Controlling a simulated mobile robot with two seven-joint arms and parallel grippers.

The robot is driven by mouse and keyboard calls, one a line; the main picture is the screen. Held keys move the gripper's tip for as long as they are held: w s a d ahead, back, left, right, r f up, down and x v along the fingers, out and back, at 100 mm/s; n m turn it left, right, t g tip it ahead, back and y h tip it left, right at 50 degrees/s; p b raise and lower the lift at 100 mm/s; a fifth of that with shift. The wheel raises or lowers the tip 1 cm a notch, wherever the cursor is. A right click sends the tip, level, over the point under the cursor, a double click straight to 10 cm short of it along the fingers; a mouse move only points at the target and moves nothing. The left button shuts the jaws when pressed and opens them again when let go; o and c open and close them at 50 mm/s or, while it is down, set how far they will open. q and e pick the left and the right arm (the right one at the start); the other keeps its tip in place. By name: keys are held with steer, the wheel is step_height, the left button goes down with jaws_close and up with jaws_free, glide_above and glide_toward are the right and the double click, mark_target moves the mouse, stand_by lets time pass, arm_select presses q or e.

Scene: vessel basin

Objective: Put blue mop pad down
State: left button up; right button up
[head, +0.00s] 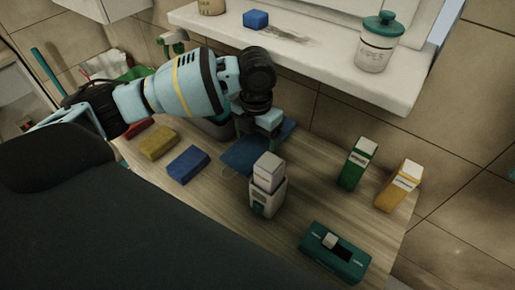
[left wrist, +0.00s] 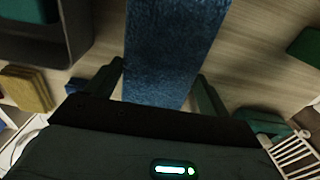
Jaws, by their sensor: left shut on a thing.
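The blue mop pad (head: 260,150) is a flat, dark blue textured piece over the wooden counter in the head view. My left gripper (head: 248,128) is shut on its near end. In the left wrist view the pad (left wrist: 172,45) runs between the two fingers of my left gripper (left wrist: 160,78) and out of the top of the picture. The gripper and arm hide part of the pad in the head view. I cannot tell whether its underside touches the counter (head: 215,190). My right gripper is not in view.
A white dispenser (head: 267,200) stands close in front of the pad. A blue sponge (head: 188,162) and a yellow sponge (head: 158,142) lie left. Green (head: 355,165) and yellow (head: 397,187) boxes stand right, with a green case (head: 335,252) in front. A shelf (head: 320,50) overhangs behind.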

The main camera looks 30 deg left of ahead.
mark_target(256, 143)
arm_select(q)
step_height(256, 143, down, 4)
steer(key=shift+f, duration=0.2)
steer(key=shift+w+f, duration=0.2)
steer(key=shift+f, duration=0.2)
steer(key=o, duration=0.9)
steer(key=shift+r, duration=3.95)
